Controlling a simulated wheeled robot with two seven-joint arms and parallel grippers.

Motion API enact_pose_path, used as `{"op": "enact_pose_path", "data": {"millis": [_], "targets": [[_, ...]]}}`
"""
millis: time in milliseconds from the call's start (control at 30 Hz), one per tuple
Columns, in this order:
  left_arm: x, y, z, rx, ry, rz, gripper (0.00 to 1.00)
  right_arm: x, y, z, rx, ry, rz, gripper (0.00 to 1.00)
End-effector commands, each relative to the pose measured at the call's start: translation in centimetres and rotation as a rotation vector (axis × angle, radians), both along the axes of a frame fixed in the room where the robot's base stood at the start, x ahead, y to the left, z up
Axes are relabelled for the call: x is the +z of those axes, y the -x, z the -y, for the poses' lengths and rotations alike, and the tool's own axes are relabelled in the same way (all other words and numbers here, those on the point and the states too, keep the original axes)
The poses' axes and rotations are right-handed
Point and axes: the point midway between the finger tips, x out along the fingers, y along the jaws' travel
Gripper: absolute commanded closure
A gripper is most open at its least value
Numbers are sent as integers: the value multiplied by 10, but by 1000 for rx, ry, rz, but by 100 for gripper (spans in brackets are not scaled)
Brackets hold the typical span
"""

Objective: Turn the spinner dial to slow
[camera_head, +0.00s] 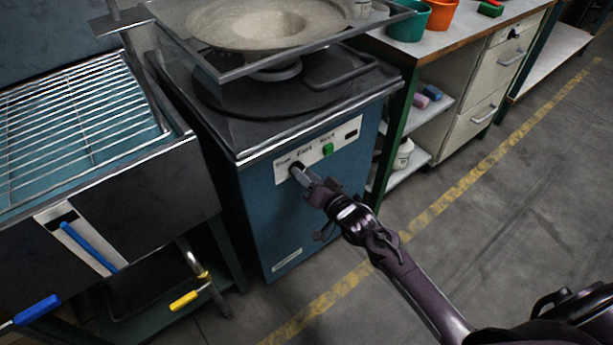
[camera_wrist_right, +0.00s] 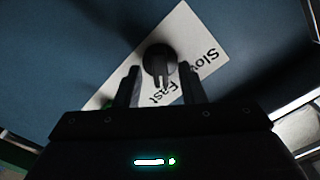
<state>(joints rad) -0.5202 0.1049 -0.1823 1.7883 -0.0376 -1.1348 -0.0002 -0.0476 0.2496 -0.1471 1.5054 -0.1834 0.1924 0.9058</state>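The spinner dial (camera_wrist_right: 159,60) is a round black knob with a raised bar. It sits on a white label plate (camera_wrist_right: 205,38) with "Slow" and "Fast" printed on it. In the right wrist view the bar points down, towards "Fast". My right gripper (camera_wrist_right: 161,82) is open, with one finger on each side of the bar; I cannot tell whether they touch it. My left gripper is not in view.
The plate is on the front of a blue machine (camera_head: 262,225), which also bears a green button (camera_head: 328,149). A wire rack (camera_head: 70,110) stands at left with a blue-handled lever (camera_head: 90,245). A bench with pots (camera_head: 408,22) stands at right. The floor (camera_head: 480,225) at right is clear.

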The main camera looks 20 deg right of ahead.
Motion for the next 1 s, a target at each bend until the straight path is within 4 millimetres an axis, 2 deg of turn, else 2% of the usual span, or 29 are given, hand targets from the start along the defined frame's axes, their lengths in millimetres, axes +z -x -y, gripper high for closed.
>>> {"op": "enact_pose_path", "data": {"millis": [133, 167, 433, 800, 1000], "targets": [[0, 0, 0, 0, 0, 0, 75, 0, 0, 0, 0, 0, 0, 64], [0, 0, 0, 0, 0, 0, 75, 0, 0, 0, 0, 0, 0, 66], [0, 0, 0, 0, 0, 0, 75, 0, 0, 0, 0, 0, 0, 100], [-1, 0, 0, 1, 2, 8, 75, 1, 0, 0, -1, 40, 15, 100], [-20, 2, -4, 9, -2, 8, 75, 1, 0, 0, 0, 145, 51, 100]]}}
